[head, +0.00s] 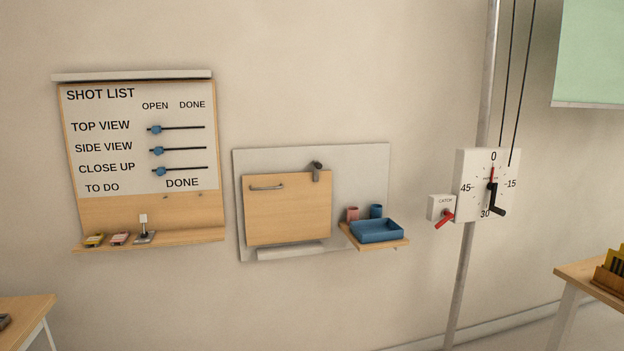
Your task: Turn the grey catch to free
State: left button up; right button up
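A grey catch (316,170) sits on the pale backing board (360,170) at the middle of the wall. It has a dark round top, and its short tab points down over the top edge of a wooden flap (288,215). The flap stands upright against the board and has a grey bar handle (267,187) at its upper left. A white box labelled CATCH (440,203) with a red lever (444,219) is a separate thing to the right; the lever slants down and left. Neither of my grippers is in view.
A small shelf (398,243) right of the flap bears a blue tray (376,236), a pink cup (352,213) and a blue cup (376,211). A shot list board (140,135) hangs left. A dial with a crank (475,165) is right. Tables (25,308) flank the lower corners.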

aim_at(317, 166)
jog(key=i+l+u, duration=0.15)
jog(key=i+u, duration=0.3)
jog(key=i, duration=0.45)
